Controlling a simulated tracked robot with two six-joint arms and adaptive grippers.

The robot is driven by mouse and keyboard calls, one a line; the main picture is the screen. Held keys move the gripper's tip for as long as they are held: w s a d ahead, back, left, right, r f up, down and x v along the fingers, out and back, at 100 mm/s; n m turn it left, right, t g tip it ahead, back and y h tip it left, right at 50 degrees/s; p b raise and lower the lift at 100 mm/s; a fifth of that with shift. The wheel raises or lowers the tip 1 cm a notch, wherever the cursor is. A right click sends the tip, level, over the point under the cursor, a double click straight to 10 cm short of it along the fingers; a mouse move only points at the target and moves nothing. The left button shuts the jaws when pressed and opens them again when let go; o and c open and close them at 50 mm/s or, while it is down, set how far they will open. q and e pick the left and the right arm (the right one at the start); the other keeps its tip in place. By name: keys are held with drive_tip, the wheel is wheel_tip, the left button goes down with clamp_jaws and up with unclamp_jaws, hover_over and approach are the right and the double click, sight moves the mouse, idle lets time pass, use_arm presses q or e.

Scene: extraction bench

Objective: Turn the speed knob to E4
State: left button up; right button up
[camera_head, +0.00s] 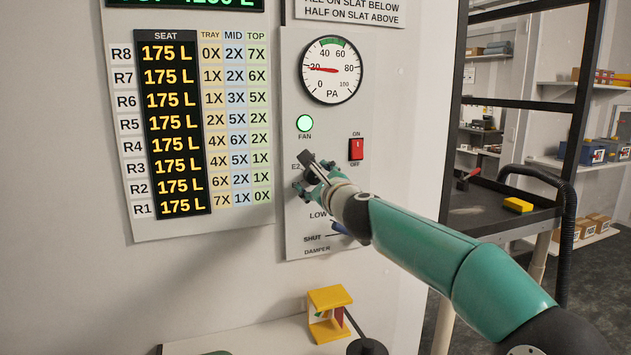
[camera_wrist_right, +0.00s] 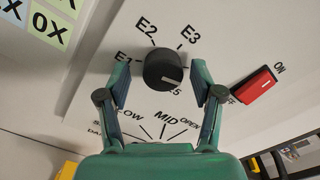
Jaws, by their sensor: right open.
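The speed knob (camera_wrist_right: 166,71) is a round black knob on a light panel, with labels E1, E2 and E3 around it and a partly hidden E5 below. The E4 label does not show. The knob's white mark is on its lower right side and points roughly right, toward my right finger pad. My right gripper (camera_wrist_right: 162,86) is open, with one finger on each side of the knob; I cannot tell whether either touches it. My left gripper is not in view.
A red switch (camera_head: 356,149) is right of the knob; it also shows in the wrist view (camera_wrist_right: 254,86). A lit green FAN lamp (camera_head: 305,123) and a pressure gauge (camera_head: 331,70) are above. A blue damper lever (camera_head: 340,229) sits below. A yellow-framed object (camera_head: 330,298) stands lower down.

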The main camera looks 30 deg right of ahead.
drive_tip(key=shift+s, duration=0.15)
drive_tip(key=v, duration=1.1)
drive_tip(key=shift+s+a, duration=0.2)
drive_tip(key=shift+s, duration=0.15)
drive_tip(key=shift+f, duration=0.1)
